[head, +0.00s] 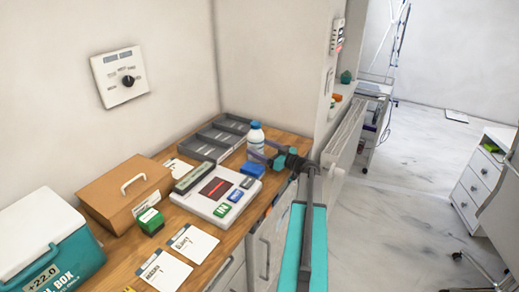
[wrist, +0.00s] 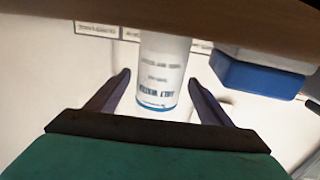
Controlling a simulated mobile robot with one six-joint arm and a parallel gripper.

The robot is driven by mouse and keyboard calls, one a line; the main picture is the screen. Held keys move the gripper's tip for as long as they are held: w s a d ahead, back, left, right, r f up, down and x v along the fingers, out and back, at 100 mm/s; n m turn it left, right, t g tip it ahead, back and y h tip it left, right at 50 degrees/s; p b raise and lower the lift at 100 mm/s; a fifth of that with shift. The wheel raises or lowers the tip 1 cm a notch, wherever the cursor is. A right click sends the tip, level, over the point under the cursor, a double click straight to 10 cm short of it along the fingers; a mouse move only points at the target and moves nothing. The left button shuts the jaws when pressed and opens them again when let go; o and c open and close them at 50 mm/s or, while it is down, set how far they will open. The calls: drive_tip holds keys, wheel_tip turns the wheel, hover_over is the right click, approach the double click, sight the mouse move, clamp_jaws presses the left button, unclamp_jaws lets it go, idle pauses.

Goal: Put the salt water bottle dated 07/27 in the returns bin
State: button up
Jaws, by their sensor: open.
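A white bottle with a blue cap (head: 256,137) stands upright at the back of the wooden counter. In the wrist view the bottle (wrist: 163,70) appears inverted, with upside-down print that seems to include "salt water". I cannot read a date on it. My gripper (head: 262,153) is open at the bottle. In the wrist view the two fingers of my gripper (wrist: 162,88) lie to either side of the bottle, with gaps showing. I cannot tell which container is the returns bin.
A grey divided tray (head: 208,142) lies left of the bottle. A small blue box (head: 253,168) is close by the gripper, also in the wrist view (wrist: 255,75). A white device (head: 216,188), wooden box (head: 122,190), cards and teal cool box (head: 50,245) occupy the counter. Open floor lies right.

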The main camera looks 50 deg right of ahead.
drive_tip(key=s+b, duration=0.1)
drive_tip(key=s, duration=0.3)
drive_tip(key=s+b, duration=0.1)
drive_tip(key=s, duration=0.2)
drive_tip(key=s+d+b, duration=0.1)
drive_tip(key=s, duration=0.3)
drive_tip(key=shift+s, duration=0.35)
